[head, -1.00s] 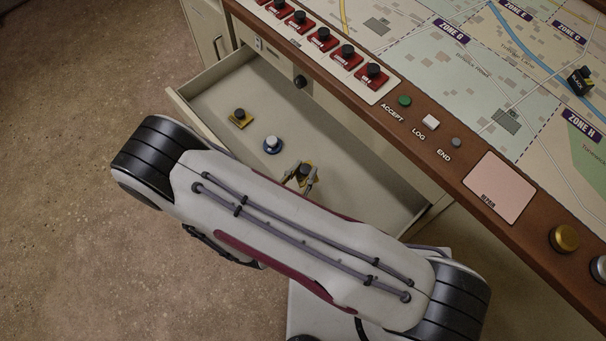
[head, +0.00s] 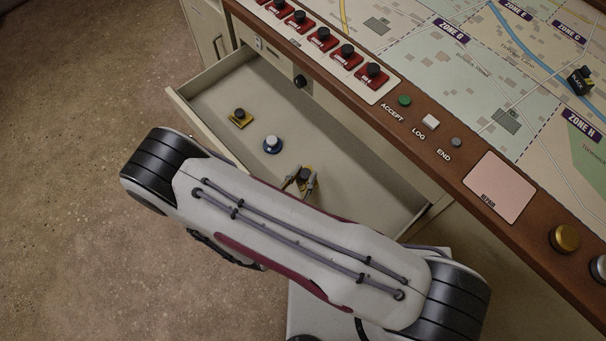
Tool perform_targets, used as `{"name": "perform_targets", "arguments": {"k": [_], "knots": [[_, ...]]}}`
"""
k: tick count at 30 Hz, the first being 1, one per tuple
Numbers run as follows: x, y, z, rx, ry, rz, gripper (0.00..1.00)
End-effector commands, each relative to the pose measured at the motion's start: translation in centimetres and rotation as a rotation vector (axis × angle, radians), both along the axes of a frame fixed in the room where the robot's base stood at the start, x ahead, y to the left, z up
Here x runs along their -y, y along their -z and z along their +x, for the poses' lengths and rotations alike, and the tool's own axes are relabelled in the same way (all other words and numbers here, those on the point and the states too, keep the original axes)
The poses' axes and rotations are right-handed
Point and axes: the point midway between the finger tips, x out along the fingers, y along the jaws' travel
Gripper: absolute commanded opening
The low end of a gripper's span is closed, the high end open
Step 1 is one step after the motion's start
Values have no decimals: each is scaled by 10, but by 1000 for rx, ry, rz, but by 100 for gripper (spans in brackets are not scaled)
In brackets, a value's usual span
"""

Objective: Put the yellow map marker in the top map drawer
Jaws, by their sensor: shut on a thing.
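The top map drawer (head: 215,85) stands pulled open below the console. In it are a yellow marker with a dark knob (head: 240,119) and a blue marker with a pale knob (head: 273,145). My gripper (head: 304,178) is over the right part of the drawer, its two fingers closed on the dark knob of a second yellow map marker (head: 305,187). My arm hides much of that marker and the drawer's front right. I cannot tell whether the held marker touches the drawer floor.
The console edge (head: 390,118) runs above the drawer's back, with several red markers (head: 323,41), an ACCEPT button (head: 404,101) and a pink REPAIR pad (head: 499,187). A black marker (head: 580,80) stands on the map. Bare drawer floor shows right of my gripper.

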Motion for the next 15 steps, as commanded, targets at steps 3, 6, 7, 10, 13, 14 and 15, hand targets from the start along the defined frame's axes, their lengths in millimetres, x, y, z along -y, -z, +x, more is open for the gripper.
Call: {"name": "perform_targets", "arguments": {"k": [3,6,7,10,13,14,15], "knots": [[0,2,0,0,0,0,0],[0,4,0,0,0,1,0],[0,5,0,0,0,1,0],[0,6,0,1,-1,1,0],[0,6,0,1,-1,1,25],[0,6,0,1,-1,1,32],[0,6,0,1,-1,1,39]]}}
